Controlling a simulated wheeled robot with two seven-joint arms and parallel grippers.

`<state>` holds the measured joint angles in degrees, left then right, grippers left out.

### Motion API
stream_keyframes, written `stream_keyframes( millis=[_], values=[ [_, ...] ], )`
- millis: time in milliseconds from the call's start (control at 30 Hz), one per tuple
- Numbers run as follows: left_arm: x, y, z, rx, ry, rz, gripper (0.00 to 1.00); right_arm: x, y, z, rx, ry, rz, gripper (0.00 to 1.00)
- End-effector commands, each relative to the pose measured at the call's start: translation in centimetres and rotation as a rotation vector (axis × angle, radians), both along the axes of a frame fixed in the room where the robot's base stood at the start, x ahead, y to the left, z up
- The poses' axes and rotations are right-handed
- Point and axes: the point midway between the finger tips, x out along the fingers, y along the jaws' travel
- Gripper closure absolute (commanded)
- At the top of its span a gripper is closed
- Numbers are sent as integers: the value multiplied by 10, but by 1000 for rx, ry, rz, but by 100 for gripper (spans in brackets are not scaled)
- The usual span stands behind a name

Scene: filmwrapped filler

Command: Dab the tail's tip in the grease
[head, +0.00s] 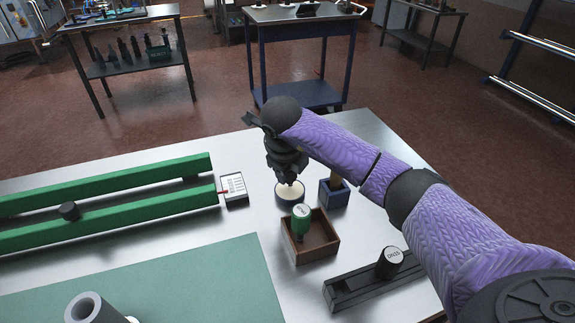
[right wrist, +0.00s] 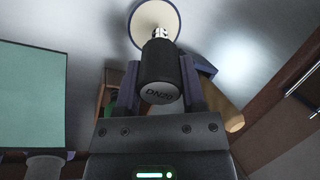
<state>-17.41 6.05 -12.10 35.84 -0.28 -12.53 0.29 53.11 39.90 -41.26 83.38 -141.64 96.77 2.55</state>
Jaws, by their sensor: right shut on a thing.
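My right gripper (head: 287,172) reaches over the table and is shut on a black cylinder marked DN20 (right wrist: 161,84), held between its fingers (right wrist: 160,72). A short metal tail (right wrist: 158,36) sticks out of the cylinder's far end. A round dish of cream-coloured grease (head: 290,193) lies right below the gripper. In the right wrist view the tail's tip overlaps the dish (right wrist: 155,10); I cannot tell whether it touches the grease. In the head view the cylinder is mostly hidden by the gripper. My left gripper is not in view.
A wooden box (head: 325,249) with a green-topped piece (head: 301,219) stands just in front of the dish. A navy block (head: 334,196) stands right of it. A black rack (head: 345,293) holds another black cylinder (head: 390,261). Green rails (head: 120,190) and a green mat (head: 170,285) lie left.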

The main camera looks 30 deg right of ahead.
Motion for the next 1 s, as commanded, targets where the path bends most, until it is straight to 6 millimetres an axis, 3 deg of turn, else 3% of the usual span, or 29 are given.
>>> stream_keyframes(
  millis=[1000],
  values=[
    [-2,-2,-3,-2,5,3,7,0,0,-4,0,0,0,100]
  ],
)
